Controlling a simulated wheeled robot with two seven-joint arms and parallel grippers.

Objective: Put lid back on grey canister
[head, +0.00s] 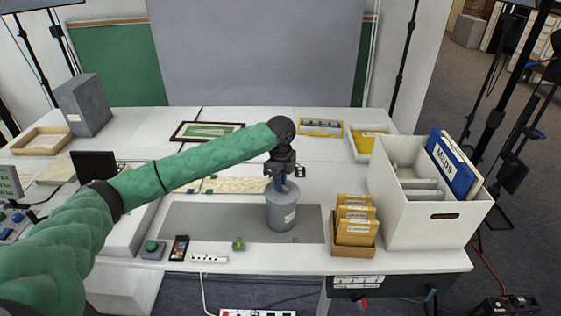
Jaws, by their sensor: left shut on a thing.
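The grey canister (281,214) stands upright on the grey mat (215,222) in the middle of the table, with a small pale label on its side. My left gripper (283,184) points down right above the canister's top and is shut on the lid (284,194). The lid is grey like the canister and is at the canister's top. I cannot tell whether it is seated on the rim or just above it. My fingers partly hide it. My right gripper is not in view.
A box of brown envelopes (354,238) stands right of the canister, beside a large white bin (412,225) with a blue folder (450,168). A power strip (209,259) and a small green item (238,244) lie in front. The mat left of the canister is clear.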

